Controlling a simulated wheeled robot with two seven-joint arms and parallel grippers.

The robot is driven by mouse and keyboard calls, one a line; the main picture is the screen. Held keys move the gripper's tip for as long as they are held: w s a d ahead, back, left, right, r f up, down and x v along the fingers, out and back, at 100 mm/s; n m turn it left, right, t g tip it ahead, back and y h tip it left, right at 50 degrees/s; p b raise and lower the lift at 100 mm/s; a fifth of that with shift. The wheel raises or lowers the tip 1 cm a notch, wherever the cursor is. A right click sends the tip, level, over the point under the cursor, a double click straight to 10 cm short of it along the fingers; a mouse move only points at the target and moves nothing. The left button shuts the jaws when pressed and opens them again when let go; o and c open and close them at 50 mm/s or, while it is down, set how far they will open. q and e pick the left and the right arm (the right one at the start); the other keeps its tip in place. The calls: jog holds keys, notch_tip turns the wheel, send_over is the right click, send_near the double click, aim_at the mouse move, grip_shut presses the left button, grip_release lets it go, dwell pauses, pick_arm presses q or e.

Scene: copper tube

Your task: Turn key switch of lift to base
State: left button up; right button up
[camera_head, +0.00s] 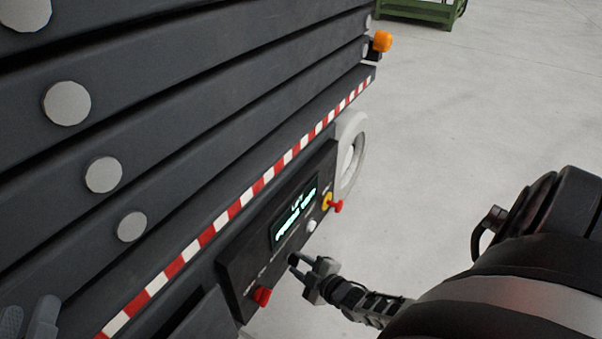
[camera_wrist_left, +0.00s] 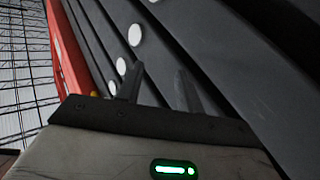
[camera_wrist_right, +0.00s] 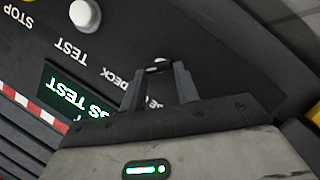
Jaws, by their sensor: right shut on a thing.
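The lift's dark control panel (camera_head: 235,270) is on the lift's side. In the right wrist view, the key switch (camera_wrist_right: 158,66) is a small dark piece with a pale top between my right fingertips, beside the word DECK. My right gripper (camera_head: 296,266) is at the panel and shut on the key; its fingers also show in the right wrist view (camera_wrist_right: 158,84). The lettering past DECK is partly hidden by a finger. My left gripper (camera_head: 30,320) is at the lower left of the head view, with its fingers apart and empty near the lift's dark beams (camera_wrist_left: 215,45).
The panel has a lit display (camera_head: 294,215), a white button (camera_head: 310,226), a yellow and red stop button (camera_head: 328,202) and a red knob (camera_head: 262,296). Red and white striping (camera_head: 235,207) runs above. An orange lamp (camera_head: 382,41) juts out. Grey floor (camera_head: 460,120) is clear at right.

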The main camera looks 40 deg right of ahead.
dwell(0.3)
jog(key=o, duration=1)
pick_arm(q)
jog(key=shift+r, duration=0.1)
pick_arm(e)
jog(key=shift+s+r, duration=0.1)
jog(key=shift+s, duration=0.1)
pick_arm(q)
jog(key=f+g+p, duration=0.1)
jog(key=p, duration=0.1)
jog(key=s+f+g+y+p, duration=0.1)
jog(key=f+p, duration=0.1)
jog(key=s+f+g+y+p, duration=0.1)
jog(key=p, duration=0.1)
jog(key=shift+a+f+n, duration=0.2)
jog(key=shift+f+n, duration=0.1)
jog(key=shift+f, duration=0.05)
pick_arm(e)
jog(key=v, duration=1.5)
jog(key=shift+s+a, duration=0.1)
jog(key=shift+s, duration=0.2)
